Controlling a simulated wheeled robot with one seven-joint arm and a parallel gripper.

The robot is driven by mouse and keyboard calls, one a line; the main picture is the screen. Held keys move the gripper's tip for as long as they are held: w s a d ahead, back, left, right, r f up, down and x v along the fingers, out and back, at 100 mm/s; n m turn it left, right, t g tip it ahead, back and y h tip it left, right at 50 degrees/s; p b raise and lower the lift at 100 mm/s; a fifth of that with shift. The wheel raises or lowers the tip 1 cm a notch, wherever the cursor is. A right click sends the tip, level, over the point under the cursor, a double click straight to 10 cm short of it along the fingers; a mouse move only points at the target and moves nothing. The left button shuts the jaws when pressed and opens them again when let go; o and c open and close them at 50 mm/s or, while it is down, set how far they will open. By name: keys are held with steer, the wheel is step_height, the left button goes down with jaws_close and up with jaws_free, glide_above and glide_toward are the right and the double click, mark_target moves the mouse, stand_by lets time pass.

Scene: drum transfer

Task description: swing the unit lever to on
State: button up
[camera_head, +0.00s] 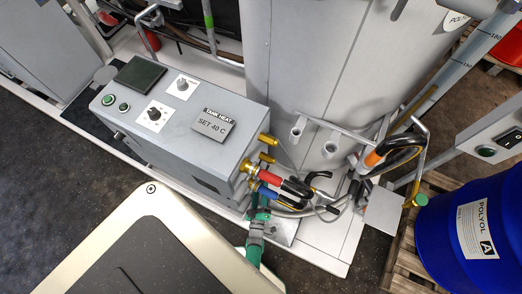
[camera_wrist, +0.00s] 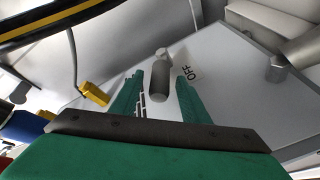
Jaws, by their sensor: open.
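The lever (camera_wrist: 160,78) is a short grey rounded handle on a light grey panel (camera_wrist: 225,75) in the wrist view. The word OFF is printed on the panel just to its right. My gripper (camera_wrist: 158,92) has two green fingers, one on each side of the lever in the picture. The fingers are open, with visible gaps between them and the handle. I cannot tell how deep the lever sits between them.
A grey tank heat box (camera_head: 180,125) with knobs stands in the head view. Red and blue hose ends (camera_head: 265,178) and brass fittings crowd its right end. A blue polyol drum (camera_head: 475,230) is at the right.

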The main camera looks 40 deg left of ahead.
steer(key=shift+x, duration=0.85)
